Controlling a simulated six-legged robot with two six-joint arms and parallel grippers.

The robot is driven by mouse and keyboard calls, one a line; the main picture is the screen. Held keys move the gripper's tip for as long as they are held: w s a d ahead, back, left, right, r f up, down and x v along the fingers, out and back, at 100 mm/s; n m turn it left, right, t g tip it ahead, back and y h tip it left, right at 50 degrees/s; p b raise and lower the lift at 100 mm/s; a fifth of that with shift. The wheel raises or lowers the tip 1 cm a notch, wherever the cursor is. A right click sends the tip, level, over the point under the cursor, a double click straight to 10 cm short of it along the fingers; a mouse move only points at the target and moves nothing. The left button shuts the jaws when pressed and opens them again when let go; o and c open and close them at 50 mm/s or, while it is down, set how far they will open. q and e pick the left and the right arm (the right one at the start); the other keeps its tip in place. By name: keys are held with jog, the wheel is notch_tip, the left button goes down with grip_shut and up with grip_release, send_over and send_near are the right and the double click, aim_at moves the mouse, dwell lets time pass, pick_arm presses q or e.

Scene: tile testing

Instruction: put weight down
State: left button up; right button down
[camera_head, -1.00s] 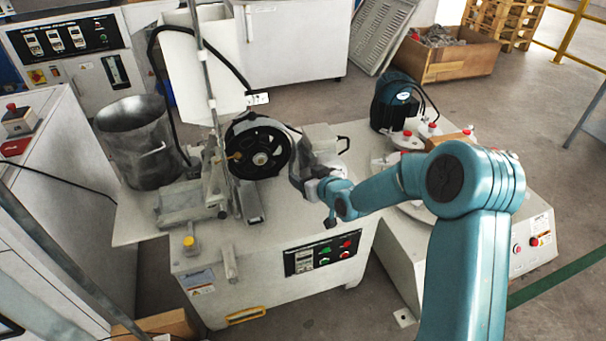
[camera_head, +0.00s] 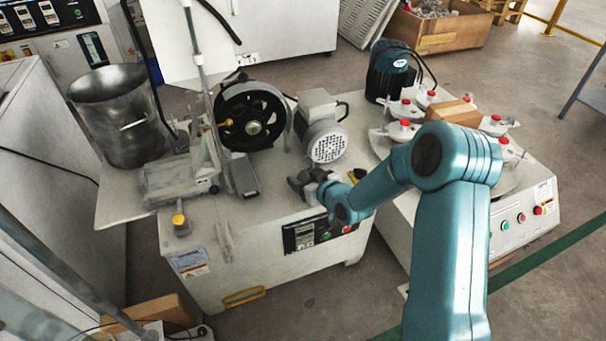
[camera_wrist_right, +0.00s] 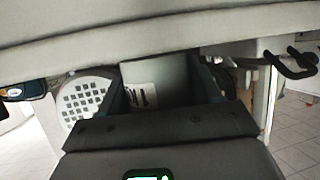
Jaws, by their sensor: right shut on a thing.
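My right gripper (camera_head: 303,187) is above the front right of the white machine's top (camera_head: 270,212), in front of the grey motor (camera_head: 322,126). In the right wrist view its two dark fingers (camera_wrist_right: 160,85) are shut on a pale, roughly cylindrical piece with dark marks, which I take for the weight (camera_wrist_right: 150,80). My left gripper is not in view.
A black wheel (camera_head: 251,116) and a metal bucket (camera_head: 122,115) stand behind and left. A round disc machine with red knobs (camera_head: 432,94) stands to the right. The motor's perforated cover (camera_wrist_right: 85,100) is close by in the wrist view.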

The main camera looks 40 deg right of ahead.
jog(key=shift+d+r, duration=0.1)
jog(key=shift+r, duration=0.2)
jog(key=shift+f, duration=0.1)
jog(key=c, duration=0.6)
grip_release()
jog(key=shift+f, duration=0.25)
jog(key=o, duration=0.4)
jog(key=shift+s+r, duration=0.1)
